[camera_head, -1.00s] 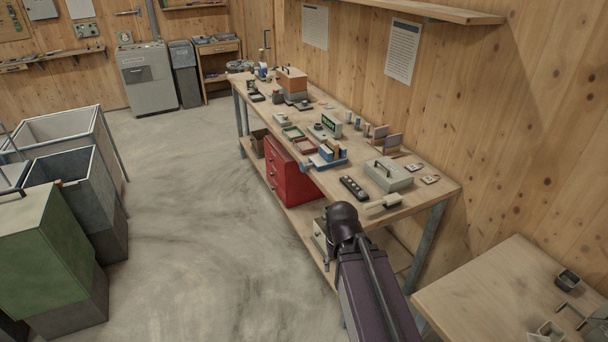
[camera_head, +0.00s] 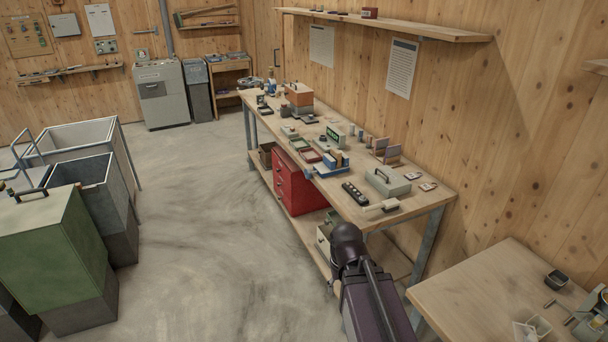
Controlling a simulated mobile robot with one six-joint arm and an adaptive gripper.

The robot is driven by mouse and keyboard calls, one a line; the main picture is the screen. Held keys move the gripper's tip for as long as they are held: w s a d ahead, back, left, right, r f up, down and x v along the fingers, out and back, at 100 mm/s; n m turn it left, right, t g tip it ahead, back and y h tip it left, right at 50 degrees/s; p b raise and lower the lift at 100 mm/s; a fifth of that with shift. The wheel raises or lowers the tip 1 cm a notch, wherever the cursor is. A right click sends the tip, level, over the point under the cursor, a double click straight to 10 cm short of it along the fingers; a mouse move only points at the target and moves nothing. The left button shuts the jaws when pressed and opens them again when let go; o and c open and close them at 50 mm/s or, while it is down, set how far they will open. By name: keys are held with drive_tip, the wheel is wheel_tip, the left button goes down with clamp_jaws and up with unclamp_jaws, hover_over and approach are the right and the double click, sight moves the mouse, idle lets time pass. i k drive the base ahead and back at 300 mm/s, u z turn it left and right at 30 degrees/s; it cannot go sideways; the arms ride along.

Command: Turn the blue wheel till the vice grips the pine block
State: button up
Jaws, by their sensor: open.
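On the long workbench (camera_head: 414,207) a small blue fixture (camera_head: 326,171) stands near the front edge, about the middle of the bench; it looks like the vice. Pale and blue upright pieces (camera_head: 335,159) stand on it; one may be the pine block, but it is too small to tell. I cannot make out the blue wheel clearly or whether the vice jaws touch a block. My dark arm shows at the bottom centre, below the bench's near end. My gripper itself is not visible.
A grey-green case (camera_head: 387,181), a black button strip (camera_head: 354,193) and a pale-handled brush (camera_head: 381,206) lie near the fixture. A red drawer cabinet (camera_head: 298,185) stands under the bench. Bins and a green box (camera_head: 45,250) are at left. The floor between is clear.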

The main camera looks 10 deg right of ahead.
sight(308, 174)
drive_tip(key=u, duration=1.75)
drive_tip(key=i, duration=1.45)
drive_tip(key=z, duration=0.65)
